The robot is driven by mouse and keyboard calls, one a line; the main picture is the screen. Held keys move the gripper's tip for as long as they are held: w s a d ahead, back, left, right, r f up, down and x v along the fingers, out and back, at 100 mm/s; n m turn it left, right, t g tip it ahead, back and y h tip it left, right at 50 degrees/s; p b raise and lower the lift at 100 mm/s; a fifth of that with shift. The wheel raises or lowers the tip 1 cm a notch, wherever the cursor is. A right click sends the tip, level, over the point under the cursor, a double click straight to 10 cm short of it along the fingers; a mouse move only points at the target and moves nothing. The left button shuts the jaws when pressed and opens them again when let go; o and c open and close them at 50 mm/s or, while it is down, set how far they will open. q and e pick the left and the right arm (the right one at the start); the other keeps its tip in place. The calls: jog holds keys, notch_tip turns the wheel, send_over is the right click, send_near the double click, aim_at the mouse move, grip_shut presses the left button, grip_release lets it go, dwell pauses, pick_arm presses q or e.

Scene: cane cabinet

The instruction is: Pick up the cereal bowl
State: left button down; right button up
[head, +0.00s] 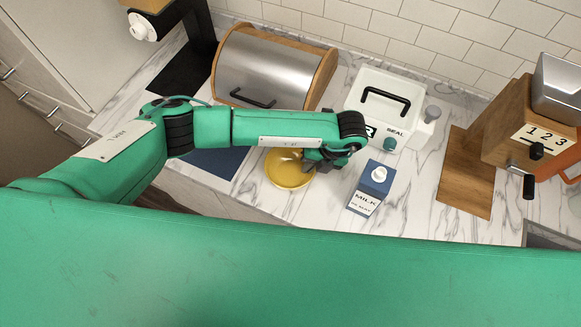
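The cereal bowl (287,173) is a yellow round bowl. It is upright on the marble counter, and my forearm hides part of its far side. My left gripper (311,166) is at the bowl's right rim, pointing down. The wrist hides most of the fingers. I cannot tell whether they are open or shut, or whether they touch the rim. My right gripper is not in view.
A blue and white milk carton (369,189) stands just right of the bowl. A white sealing appliance (384,105) and a bread box (262,68) stand behind. A blue mat (215,162) lies left. A wooden board (467,180) and wooden dispenser (521,125) are at right.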

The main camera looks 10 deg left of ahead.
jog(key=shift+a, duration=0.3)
